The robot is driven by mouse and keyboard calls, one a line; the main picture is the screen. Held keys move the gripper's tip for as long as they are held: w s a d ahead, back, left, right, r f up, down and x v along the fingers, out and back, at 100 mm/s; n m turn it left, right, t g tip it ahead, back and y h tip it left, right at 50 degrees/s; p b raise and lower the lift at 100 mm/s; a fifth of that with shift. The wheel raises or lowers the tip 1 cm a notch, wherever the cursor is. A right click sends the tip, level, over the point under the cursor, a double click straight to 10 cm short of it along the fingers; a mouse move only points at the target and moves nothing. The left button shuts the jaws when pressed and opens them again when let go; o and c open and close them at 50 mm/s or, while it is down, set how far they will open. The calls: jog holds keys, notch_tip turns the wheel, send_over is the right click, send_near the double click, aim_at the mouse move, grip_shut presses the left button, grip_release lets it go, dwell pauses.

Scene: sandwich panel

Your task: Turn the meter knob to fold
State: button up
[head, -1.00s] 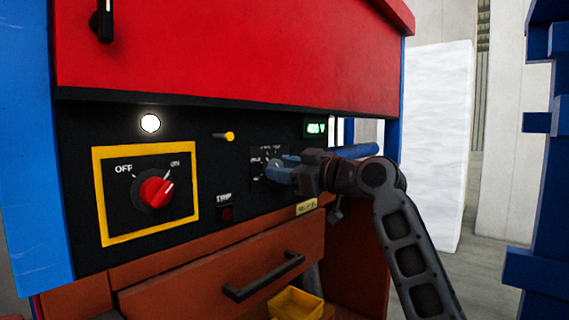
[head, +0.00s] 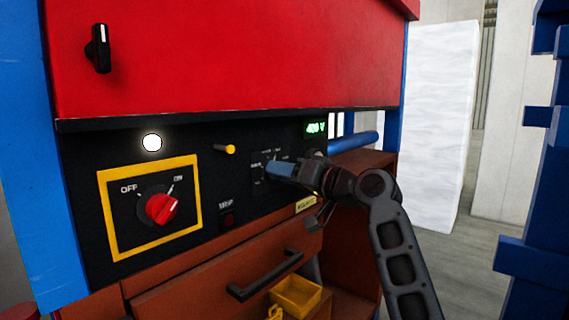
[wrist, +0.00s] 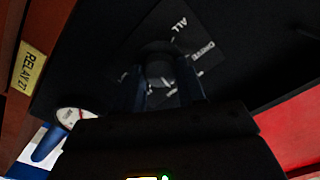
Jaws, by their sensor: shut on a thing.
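The meter knob (wrist: 158,70) is a small dark round knob on a black label plate (wrist: 180,28) in the wrist view. "ALL" and "DRIVE" are readable on the plate; other marks are too dim. My gripper (head: 268,169) reaches the panel from the right in the head view, and its blue fingers cover most of the knob there. In the wrist view the two fingers are shut on the knob, one on each side. The green meter display (head: 316,128) above the gripper reads about 400 V, blurred.
A red OFF/ON switch (head: 161,208) in a yellow frame, a lit white lamp (head: 152,142), a yellow-tipped lever (head: 230,149) and a TRIP button (head: 228,220) share the panel. A drawer handle (head: 265,276) and yellow bin (head: 297,294) are below. Blue racking (head: 540,255) stands right.

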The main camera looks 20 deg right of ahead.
jog(key=shift+f+m+p, duration=0.1)
jog(key=shift+m+p, duration=4.2)
jog(key=shift+m, duration=1.2)
jog(key=o, duration=1)
jog(key=shift+o, duration=0.2)
jog(key=b+v, duration=0.1)
jog(key=v, duration=0.6)
jog(key=shift+s+d+b, duration=0.25)
jog(key=shift+s+b, duration=0.05)
jog(key=shift+s, duration=0.05)
